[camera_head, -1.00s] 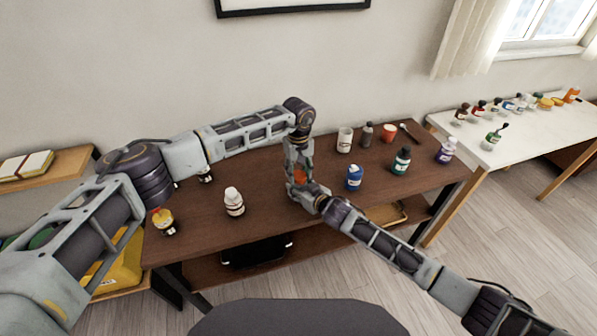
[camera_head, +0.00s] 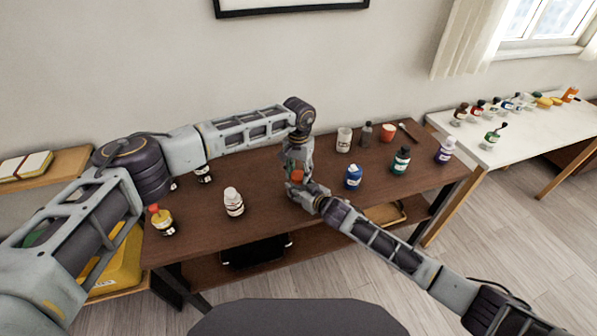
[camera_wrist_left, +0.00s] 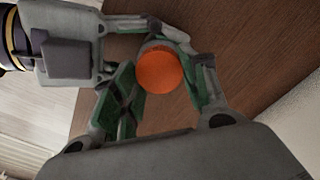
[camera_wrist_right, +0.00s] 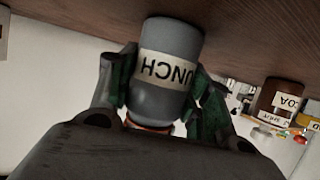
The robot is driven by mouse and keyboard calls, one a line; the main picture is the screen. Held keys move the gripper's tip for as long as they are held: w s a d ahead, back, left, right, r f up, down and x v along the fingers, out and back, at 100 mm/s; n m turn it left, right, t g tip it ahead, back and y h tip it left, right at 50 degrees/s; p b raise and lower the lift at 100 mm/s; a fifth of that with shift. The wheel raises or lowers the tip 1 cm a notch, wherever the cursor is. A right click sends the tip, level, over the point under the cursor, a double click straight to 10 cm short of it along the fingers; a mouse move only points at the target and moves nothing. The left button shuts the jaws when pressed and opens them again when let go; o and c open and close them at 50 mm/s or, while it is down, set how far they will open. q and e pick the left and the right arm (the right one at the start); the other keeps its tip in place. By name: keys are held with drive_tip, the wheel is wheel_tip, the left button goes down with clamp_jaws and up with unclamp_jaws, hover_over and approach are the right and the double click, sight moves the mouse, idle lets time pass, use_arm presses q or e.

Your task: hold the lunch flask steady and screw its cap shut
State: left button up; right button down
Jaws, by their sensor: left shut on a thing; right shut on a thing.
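The lunch flask (camera_wrist_right: 168,60) is a grey cylinder with a pale label reading "LUNCH", upside down in the right wrist view. It stands upright on the brown table. Its round orange cap (camera_wrist_left: 160,70) is seen from above in the left wrist view and is at the flask's top; I cannot tell how tightly it sits. My left gripper (camera_wrist_left: 163,84) reaches down from above and is shut on the cap. My right gripper (camera_wrist_right: 160,85) is shut on the flask's body from the side. In the head view the grippers hide most of the flask, leaving the orange cap (camera_head: 297,177) visible.
On the brown table (camera_head: 270,215), a white bottle (camera_head: 233,203) and a yellow bottle (camera_head: 162,221) stand left. A white table (camera_head: 530,135) holds several small bottles.

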use_arm(q)
drive_tip(key=shift+m, duration=1)
drive_tip(key=o, duration=0.7)
drive_tip(key=shift+r, duration=0.15)
drive_tip(key=shift+r, duration=2.1)
drive_tip(key=shift+c, duration=0.5)
